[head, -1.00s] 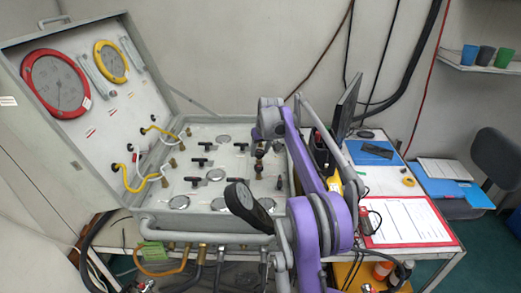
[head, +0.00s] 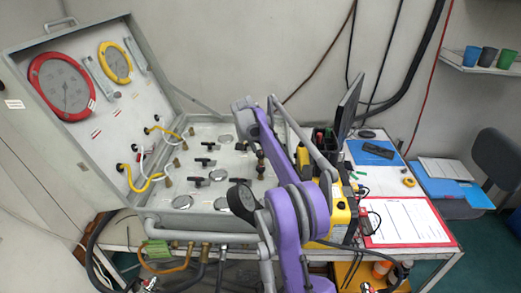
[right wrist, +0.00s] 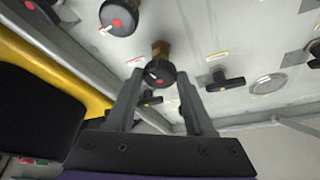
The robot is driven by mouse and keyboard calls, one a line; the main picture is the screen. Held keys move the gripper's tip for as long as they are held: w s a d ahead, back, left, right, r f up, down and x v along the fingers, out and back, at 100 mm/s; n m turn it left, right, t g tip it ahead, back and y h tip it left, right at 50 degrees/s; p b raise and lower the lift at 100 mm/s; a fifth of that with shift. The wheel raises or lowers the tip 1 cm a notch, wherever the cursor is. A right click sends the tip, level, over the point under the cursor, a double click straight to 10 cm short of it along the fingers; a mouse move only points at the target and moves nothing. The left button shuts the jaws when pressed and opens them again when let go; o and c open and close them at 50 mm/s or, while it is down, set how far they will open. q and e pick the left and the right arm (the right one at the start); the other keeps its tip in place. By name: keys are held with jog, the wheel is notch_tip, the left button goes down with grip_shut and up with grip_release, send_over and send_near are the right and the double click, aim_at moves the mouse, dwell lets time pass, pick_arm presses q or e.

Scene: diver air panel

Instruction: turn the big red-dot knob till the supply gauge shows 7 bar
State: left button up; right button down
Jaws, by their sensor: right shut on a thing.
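My right gripper (right wrist: 161,80) is shut on a round black knob (right wrist: 159,72) with a red dot and a brass stem, with one finger on each side of it in the right wrist view. A second, bigger-looking black knob with a red dot (right wrist: 119,17) is at the top left there, apart from the fingers. In the head view my purple arm hides most of the gripper and the right part of the grey panel (head: 222,158). A big red-rimmed gauge (head: 62,86) and a smaller yellow-rimmed gauge (head: 115,62) are in the open lid; their readings are too small to tell. My left gripper is not in view.
Black T-handles (head: 197,181) and small dials (head: 183,202) crowd the panel. Yellow and white hoses (head: 150,180) run to the lid. A yellow-and-black device (head: 340,217), a monitor (head: 349,105) and a red clipboard (head: 405,221) are to the right.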

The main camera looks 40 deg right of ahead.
jog(key=m, duration=0.2)
jog(key=m+g, duration=0.1)
jog(key=m, duration=0.1)
jog(key=m+g, duration=0.1)
jog(key=m, duration=0.1)
jog(key=shift+w, duration=0.3)
jog(key=shift+m+g, duration=0.3)
jog(key=shift+c, duration=1.4)
grip_release()
jog(key=shift+r, duration=0.1)
